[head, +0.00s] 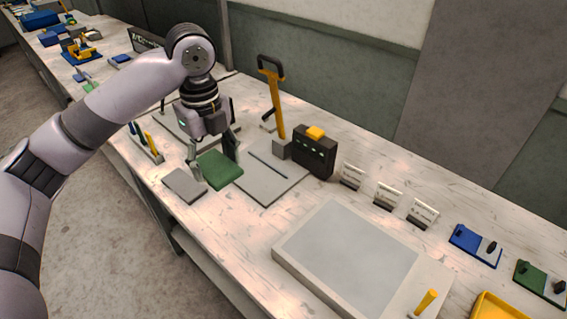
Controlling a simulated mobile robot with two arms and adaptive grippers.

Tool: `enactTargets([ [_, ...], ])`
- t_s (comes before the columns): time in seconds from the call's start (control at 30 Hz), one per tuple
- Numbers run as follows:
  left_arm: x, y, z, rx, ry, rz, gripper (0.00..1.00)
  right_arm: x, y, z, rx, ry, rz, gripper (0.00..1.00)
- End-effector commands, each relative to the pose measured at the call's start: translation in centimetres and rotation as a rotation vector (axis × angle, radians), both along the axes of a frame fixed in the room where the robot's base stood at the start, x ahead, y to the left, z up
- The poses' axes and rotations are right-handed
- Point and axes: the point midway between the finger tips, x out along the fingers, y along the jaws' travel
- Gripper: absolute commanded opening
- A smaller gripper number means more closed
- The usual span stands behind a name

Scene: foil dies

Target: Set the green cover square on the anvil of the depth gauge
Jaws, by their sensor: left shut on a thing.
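My left gripper (213,160) is shut on the green cover (221,170), a flat green block. The cover is between its fingers, over the bench beside a flat grey plate (268,190) with a dark slot or bar on it. Whether the cover touches the surface below cannot be told. A dark box (314,153) with small green marks and a yellow top stands at the plate's back right. A small grey block (281,149) is beside it. Which of these parts is the gauge's anvil is not clear. My right gripper is not in view.
A yellow upright handle (273,100) stands behind the plate. A grey slab (184,185) lies at the front left. Several small label stands (387,197) and a large pale tray (345,262) are to the right. A yellow bin (500,309) is at the lower right.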

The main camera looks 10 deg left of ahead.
Motion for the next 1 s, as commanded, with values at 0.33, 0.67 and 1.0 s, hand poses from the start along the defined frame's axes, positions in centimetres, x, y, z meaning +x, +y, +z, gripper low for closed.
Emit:
enactTargets([
  [0.33,0.0,0.0,0.0,0.0,0.0,0.008,0.3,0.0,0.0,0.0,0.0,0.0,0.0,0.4],
  [0.67,-0.9,-0.8,-0.7,0.004,-0.002,0.3,0.3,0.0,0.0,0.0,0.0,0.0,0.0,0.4],
  [1.0,-2.5,-2.0,-1.8,0.004,-0.007,0.774,0.3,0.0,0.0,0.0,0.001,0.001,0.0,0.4],
])
